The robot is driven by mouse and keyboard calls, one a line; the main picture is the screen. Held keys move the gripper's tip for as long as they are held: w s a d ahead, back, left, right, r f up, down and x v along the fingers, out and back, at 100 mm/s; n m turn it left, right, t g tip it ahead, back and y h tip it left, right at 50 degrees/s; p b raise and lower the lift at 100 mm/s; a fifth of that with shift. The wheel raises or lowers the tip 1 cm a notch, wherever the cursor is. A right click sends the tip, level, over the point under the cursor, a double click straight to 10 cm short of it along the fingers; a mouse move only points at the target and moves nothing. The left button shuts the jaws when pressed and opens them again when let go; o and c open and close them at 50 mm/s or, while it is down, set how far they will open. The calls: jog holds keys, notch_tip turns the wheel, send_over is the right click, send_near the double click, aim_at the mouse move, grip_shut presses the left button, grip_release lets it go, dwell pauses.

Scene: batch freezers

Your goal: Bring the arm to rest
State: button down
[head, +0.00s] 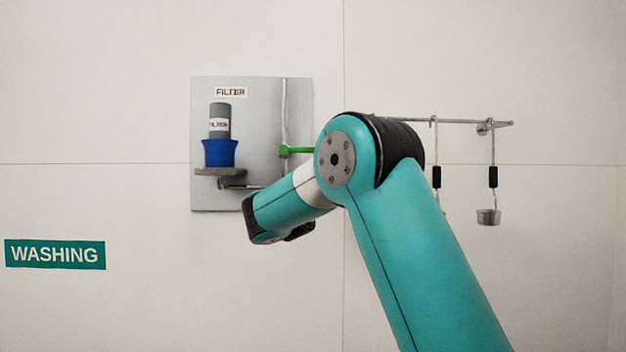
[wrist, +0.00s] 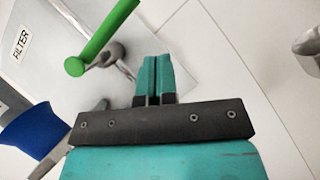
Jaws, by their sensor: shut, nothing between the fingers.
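My teal arm (head: 420,250) rises from the bottom right of the head view, bends at a dark-capped joint (head: 335,160), and reaches left and down toward the wall. Its far end is in front of the lower right of the grey filter panel. My gripper (wrist: 154,60) shows in the wrist view with its two teal fingers together and nothing between them. The fingertips are hidden in the head view. In the wrist view, the fingers are to the right of a green lever handle (wrist: 100,38) and look apart from it.
The filter panel (head: 262,105) carries a grey filter cartridge (head: 219,112) in a blue cup (head: 220,153), and the green handle (head: 298,150). A rail (head: 465,121) with hanging ladles (head: 489,215) is at the right. A WASHING sign (head: 55,254) is at lower left.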

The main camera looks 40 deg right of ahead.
jog(key=s+a+f+b, duration=0.4)
jog(key=s, duration=0.2)
jog(key=shift+a, duration=0.4)
jog(key=s+a+f+m+g+y+b, duration=0.1)
jog(key=a+f+m+y, duration=0.3)
jog(key=a+f+y, duration=0.5)
jog(key=s+a+f+m+g+y, duration=0.1)
jog(key=a+f+m+y, duration=0.35)
jog(key=f, duration=0.75)
jog(key=s+a+f+g+y, duration=0.35)
jog(key=s+a, duration=0.25)
jog(key=a, duration=0.2)
jog(key=s+a+f+g+y, duration=0.2)
jog(key=s+a+f+y, duration=0.2)
jog(key=s+a, duration=0.25)
jog(key=s+a+f+m+g+y+b, duration=0.1)
jog(key=s+a+g, duration=0.4)
jog(key=s, duration=0.7)
jog(key=shift+a+y, duration=0.6)
jog(key=shift+y, duration=0.1)
